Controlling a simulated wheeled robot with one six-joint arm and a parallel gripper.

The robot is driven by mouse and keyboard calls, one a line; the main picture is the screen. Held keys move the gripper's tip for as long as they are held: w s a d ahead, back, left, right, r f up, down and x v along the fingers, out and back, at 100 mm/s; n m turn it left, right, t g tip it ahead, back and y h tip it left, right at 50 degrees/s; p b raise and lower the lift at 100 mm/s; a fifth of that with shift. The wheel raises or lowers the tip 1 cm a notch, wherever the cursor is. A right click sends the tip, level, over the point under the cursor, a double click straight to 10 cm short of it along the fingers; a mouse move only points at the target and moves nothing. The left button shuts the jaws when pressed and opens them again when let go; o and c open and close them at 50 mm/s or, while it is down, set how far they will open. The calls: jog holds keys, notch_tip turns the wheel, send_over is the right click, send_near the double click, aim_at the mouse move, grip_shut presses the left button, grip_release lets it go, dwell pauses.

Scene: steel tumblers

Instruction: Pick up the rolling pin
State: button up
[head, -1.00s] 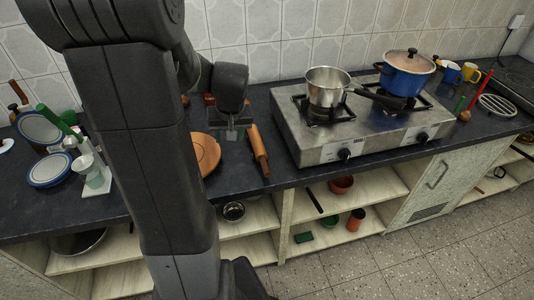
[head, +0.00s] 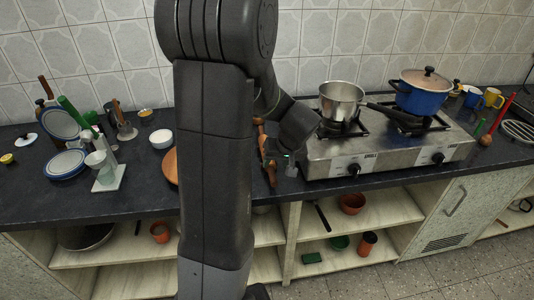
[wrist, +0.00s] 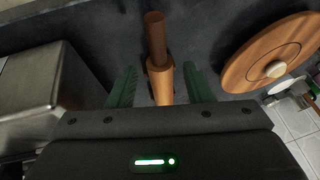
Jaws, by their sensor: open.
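The wooden rolling pin (head: 271,173) lies on the dark counter left of the stove and is partly hidden by my arm in the head view. In the wrist view the rolling pin (wrist: 156,42) points away from me, its darker handle at the far end. My gripper (wrist: 160,80) is open, with one green finger on each side of the pin. Neither finger clearly touches it. In the head view my gripper (head: 278,166) is low over the counter at the pin.
A steel stove (head: 390,150) with a saucepan (head: 341,98) and blue pot (head: 420,97) stands close on the right. A round wooden piece with a knob (wrist: 250,60) lies near the pin. Plates (head: 65,165) and a white stand (head: 109,178) are farther left.

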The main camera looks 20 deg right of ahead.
aim_at(272, 170)
jog(key=shift+p+x, duration=0.35)
jog(key=shift+x, duration=2.55)
jog(key=shift+w+d+r, duration=0.1)
jog(key=shift+d, duration=0.05)
jog(key=shift+c, duration=0.5)
jog(key=c, duration=0.8)
